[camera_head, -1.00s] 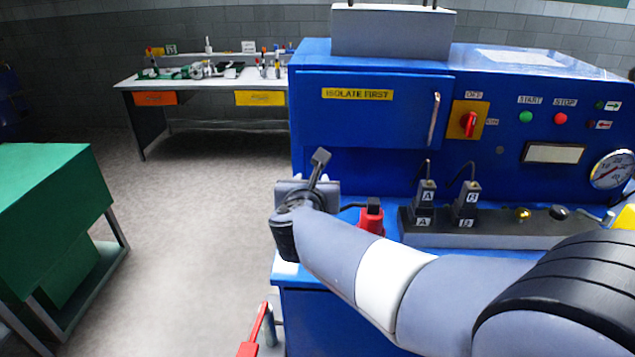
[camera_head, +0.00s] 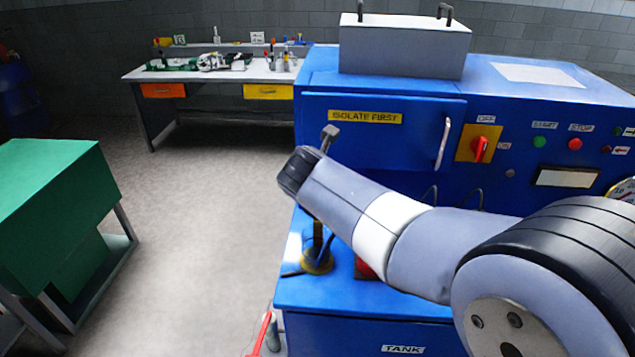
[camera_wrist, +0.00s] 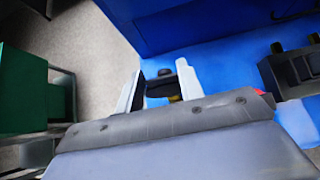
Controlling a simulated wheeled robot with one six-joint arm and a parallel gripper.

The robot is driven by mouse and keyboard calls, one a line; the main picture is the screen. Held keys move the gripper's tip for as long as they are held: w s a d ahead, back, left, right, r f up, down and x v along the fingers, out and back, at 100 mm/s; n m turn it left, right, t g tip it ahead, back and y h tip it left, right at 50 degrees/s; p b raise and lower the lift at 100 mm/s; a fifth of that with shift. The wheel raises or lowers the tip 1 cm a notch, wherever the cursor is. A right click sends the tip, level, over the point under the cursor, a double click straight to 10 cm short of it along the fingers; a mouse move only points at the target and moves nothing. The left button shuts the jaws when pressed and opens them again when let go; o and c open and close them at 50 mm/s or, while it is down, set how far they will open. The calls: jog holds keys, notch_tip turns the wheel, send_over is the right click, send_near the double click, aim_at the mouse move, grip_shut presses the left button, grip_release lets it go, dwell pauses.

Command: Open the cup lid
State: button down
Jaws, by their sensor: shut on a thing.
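The cup (camera_head: 318,264) stands on the blue ledge of the machine, with a yellow rim and a dark upright part above it. In the head view my forearm hides most of my gripper. In the wrist view my gripper (camera_wrist: 160,73) has its two pale fingers on either side of a dark piece, which looks like the cup lid (camera_wrist: 158,90). The gripper is shut on it. A bit of yellow shows below the lid. How far the lid is tilted is hard to tell.
A red block (camera_head: 362,269) sits right of the cup, partly behind my arm. The blue machine panel (camera_head: 380,140) rises behind, with a door handle (camera_head: 443,143) and a red switch (camera_head: 480,149). A green table (camera_head: 48,200) stands left; floor between is clear.

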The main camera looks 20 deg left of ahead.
jog(key=shift+w+a+r+g, duration=0.2)
jog(key=shift+w+r+g, duration=0.05)
jog(key=shift+w+g, duration=0.3)
jog(key=shift+w, duration=0.1)
jog(key=c, duration=1.4)
grip_release()
jog(key=o, duration=0.5)
jog(key=shift+f, duration=0.15)
jog(key=b+v, duration=0.1)
jog(key=v, duration=1)
jog(key=shift+b, duration=0.35)
jog(key=shift+c, duration=0.6)
